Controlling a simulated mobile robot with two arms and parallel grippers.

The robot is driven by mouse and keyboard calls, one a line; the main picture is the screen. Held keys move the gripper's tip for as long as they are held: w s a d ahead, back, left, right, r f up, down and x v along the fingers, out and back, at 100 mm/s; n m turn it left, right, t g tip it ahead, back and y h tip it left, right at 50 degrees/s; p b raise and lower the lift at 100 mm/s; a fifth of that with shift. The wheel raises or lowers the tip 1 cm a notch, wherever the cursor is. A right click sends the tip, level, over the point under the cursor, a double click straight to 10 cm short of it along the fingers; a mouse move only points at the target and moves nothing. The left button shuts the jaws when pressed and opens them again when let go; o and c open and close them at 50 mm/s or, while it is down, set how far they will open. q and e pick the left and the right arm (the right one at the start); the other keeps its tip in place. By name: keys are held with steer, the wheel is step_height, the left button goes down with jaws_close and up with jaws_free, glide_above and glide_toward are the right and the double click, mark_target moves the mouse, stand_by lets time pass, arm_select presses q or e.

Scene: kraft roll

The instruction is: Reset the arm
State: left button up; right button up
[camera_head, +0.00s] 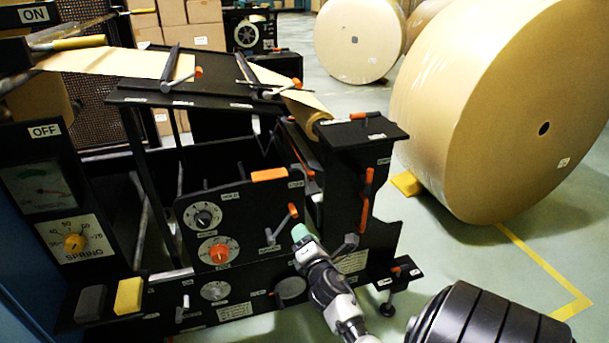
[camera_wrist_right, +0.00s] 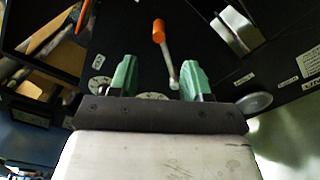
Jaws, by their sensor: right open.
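A black machine with a front panel (camera_head: 245,215) fills the left and middle of the head view. A small lever with an orange tip (camera_head: 293,210) and a silver stem stands on its front. My right gripper (camera_head: 301,233), with green fingers, is just below the orange tip in the head view. In the right wrist view the orange-tipped lever (camera_wrist_right: 159,32) shows ahead of the open gripper (camera_wrist_right: 159,78), with its stem between the two green fingers. The fingers hold nothing. Which part the task calls the arm is not clear. My left gripper is not in view.
The panel carries dials, including an orange knob (camera_head: 219,252), and an orange block (camera_head: 269,175) sits above. A yellow block (camera_head: 129,296) lies at lower left. A huge kraft roll (camera_head: 470,120) stands at right by a yellow chock (camera_head: 406,184). Green floor (camera_head: 470,260) is open there.

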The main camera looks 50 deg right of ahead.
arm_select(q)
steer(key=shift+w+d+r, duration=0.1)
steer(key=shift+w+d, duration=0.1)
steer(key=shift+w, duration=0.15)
arm_select(e)
steer(key=shift+f, duration=0.1)
steer(key=s+a+f+m+g+y, duration=0.45)
steer(key=s+a+f+m, duration=0.25)
steer(key=a+f, duration=0.4)
steer(key=s+a+f+m+g+y, duration=0.3)
steer(key=s+a+f+m+g, duration=0.4)
steer(key=f, duration=0.7)
steer(key=s+a+f+m+g+y, duration=0.2)
steer(key=s+a+f, duration=0.2)
steer(key=s+a, duration=0.35)
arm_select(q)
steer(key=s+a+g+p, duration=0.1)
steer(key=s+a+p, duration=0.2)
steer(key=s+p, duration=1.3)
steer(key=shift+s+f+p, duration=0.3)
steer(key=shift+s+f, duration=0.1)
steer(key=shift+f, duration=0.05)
arm_select(e)
steer(key=s+d+g, duration=0.1)
steer(key=s+d, duration=0.1)
steer(key=s, duration=1.5)
steer(key=shift+d+f, duration=0.25)
steer(key=shift+f, duration=0.05)
